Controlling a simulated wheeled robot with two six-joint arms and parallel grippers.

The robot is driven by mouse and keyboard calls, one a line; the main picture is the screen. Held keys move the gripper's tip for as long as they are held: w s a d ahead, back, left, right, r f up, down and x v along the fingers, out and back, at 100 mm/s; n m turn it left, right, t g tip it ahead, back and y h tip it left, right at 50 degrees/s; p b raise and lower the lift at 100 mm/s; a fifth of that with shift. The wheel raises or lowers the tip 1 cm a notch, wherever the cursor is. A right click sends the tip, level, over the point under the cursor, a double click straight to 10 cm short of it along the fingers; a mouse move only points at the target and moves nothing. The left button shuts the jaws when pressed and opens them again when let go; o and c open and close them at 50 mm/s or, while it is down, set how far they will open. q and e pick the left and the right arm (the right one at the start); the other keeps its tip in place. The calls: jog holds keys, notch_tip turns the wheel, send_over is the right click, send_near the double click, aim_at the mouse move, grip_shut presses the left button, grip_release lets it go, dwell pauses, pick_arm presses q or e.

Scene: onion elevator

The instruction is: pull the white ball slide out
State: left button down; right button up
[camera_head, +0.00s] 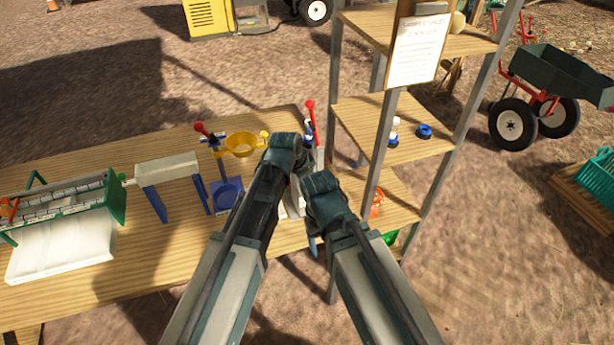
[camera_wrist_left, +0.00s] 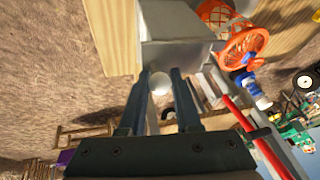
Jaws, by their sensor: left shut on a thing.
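In the left wrist view my left gripper (camera_wrist_left: 162,88) is shut on a small white ball (camera_wrist_left: 159,83), which sits between the fingertips. The ball is right against the edge of a pale grey box-like block (camera_wrist_left: 176,35); how they join is hidden. In the head view my left arm's end (camera_head: 285,153) is over the right part of the table and covers the ball and fingers. My right arm's end (camera_head: 322,190) is close beside it, in front of the shelf; its fingers are hidden.
A wooden table (camera_head: 60,285) holds a green-ended roller device (camera_head: 65,205), a white-topped blue stand (camera_head: 166,168) and a yellow ring (camera_head: 242,144). A red-topped lever (camera_head: 310,108) stands behind my arms. A metal-framed shelf (camera_head: 365,118) is close on the right. An orange basket (camera_wrist_left: 240,45) shows near the block.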

pick_arm(q)
jog(key=shift+s, duration=0.15)
jog(key=c, duration=0.5)
grip_release()
notch_tip(320, 180, up, 6)
jog(key=p, duration=0.6)
dwell(0.3)
